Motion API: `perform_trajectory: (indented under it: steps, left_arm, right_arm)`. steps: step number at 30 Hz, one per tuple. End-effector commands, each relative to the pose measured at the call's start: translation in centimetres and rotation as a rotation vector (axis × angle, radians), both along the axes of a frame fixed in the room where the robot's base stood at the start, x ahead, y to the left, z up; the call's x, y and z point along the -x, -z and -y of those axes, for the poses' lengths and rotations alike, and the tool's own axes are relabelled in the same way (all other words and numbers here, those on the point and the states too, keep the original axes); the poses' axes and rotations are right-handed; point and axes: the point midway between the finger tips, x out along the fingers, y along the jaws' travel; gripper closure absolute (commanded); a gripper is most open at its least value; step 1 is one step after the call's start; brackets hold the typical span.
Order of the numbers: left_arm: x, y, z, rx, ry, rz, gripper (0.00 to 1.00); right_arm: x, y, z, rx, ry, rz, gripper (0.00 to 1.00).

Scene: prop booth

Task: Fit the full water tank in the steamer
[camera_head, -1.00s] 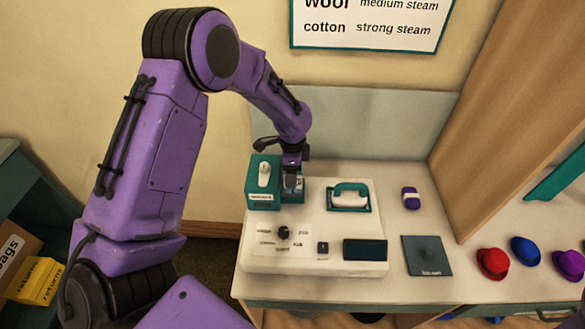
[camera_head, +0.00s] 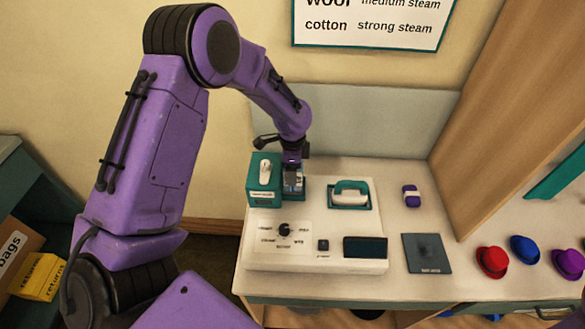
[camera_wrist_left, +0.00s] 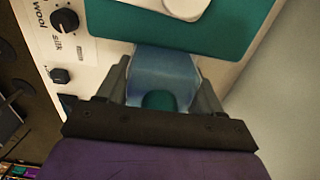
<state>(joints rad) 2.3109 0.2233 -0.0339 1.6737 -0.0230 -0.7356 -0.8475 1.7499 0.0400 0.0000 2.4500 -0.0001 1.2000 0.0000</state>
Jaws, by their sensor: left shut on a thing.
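The steamer (camera_head: 262,260) is a white base on the counter with a dial, a small switch and a dark panel. A teal housing (camera_head: 264,198) with a white handle stands at its back left. My left gripper (camera_head: 293,178) points down just right of this housing. It is shut on the translucent blue water tank (camera_wrist_left: 165,72), which has a teal knob. In the left wrist view the tank sits between the fingers, right against or very near the teal housing (camera_wrist_left: 225,35). Its lower end is hidden, so I cannot tell how it is seated. My right gripper is out of view.
A teal and white iron (camera_head: 350,193) rests at the back right of the base. Right of it are a purple and white item (camera_head: 411,195), a dark mat (camera_head: 427,254) and red, blue and purple hats (camera_head: 492,262). A wooden panel (camera_head: 500,130) stands at the right.

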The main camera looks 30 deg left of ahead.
Motion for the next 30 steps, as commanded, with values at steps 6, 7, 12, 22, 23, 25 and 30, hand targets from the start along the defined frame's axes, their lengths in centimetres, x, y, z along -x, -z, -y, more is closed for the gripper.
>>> perform_trajectory:
  steps: [6, 7, 12, 22, 23, 25, 30]
  left_arm:
    - [0.0, 0.6, 0.0, 0.000, 0.000, 0.000, 0.73]
    - [0.0, 0.7, 0.0, 0.000, 0.000, 0.000, 0.73]
    - [0.0, 1.4, 0.0, 0.000, 0.000, 0.000, 0.73]
    - [0.0, 1.8, 0.0, 0.000, 0.000, 0.001, 0.73]
    - [0.0, 1.8, 0.0, -0.001, 0.000, 0.001, 0.73]
    - [0.0, 1.8, 0.0, -0.001, 0.000, 0.001, 0.73]
    - [0.0, 1.9, 0.0, -0.001, 0.000, 0.001, 0.73]
  right_arm:
    - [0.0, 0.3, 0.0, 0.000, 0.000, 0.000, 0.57]
    - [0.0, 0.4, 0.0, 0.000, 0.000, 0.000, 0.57]
    - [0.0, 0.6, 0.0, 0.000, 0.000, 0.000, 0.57]
    - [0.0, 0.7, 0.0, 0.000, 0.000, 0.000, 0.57]
    - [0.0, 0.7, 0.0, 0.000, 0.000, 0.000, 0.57]
    - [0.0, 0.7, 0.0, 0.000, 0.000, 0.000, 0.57]
    - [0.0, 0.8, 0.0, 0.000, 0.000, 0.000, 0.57]
